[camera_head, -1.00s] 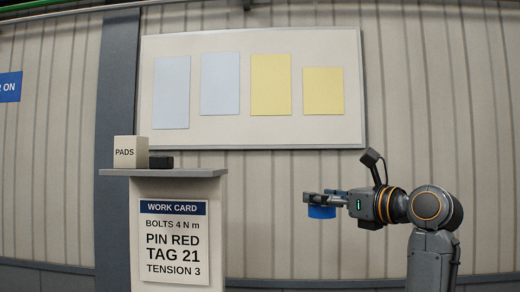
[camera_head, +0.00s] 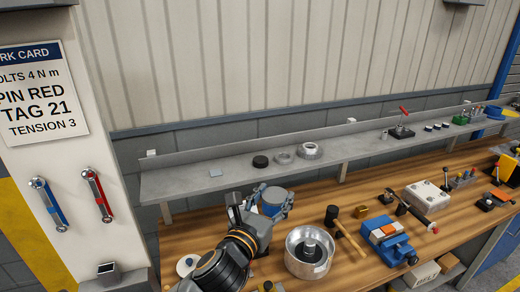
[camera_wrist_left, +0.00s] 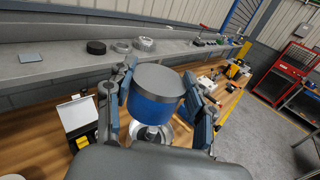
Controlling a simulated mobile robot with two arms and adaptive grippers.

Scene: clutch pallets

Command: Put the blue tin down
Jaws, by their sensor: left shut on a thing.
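My left gripper (camera_head: 262,199) is shut on the blue tin (camera_head: 272,208), held above the wooden workbench (camera_head: 190,237) near its back edge. In the left wrist view the tin (camera_wrist_left: 153,108) sits upright between the two finger pads, with a flat grey lid on top. The gripper also shows there (camera_wrist_left: 158,98). The tin's underside is hidden, so I cannot tell its exact height above the bench. My right gripper is in neither view.
A metal bowl (camera_head: 296,264) with a dark centre stands just right of the gripper. A mallet (camera_head: 345,232) and a blue vice (camera_head: 388,241) lie further right. A grey shelf (camera_head: 225,178) runs behind, holding a black ring (camera_head: 261,162), metal rings and a flat grey square (camera_head: 215,173).

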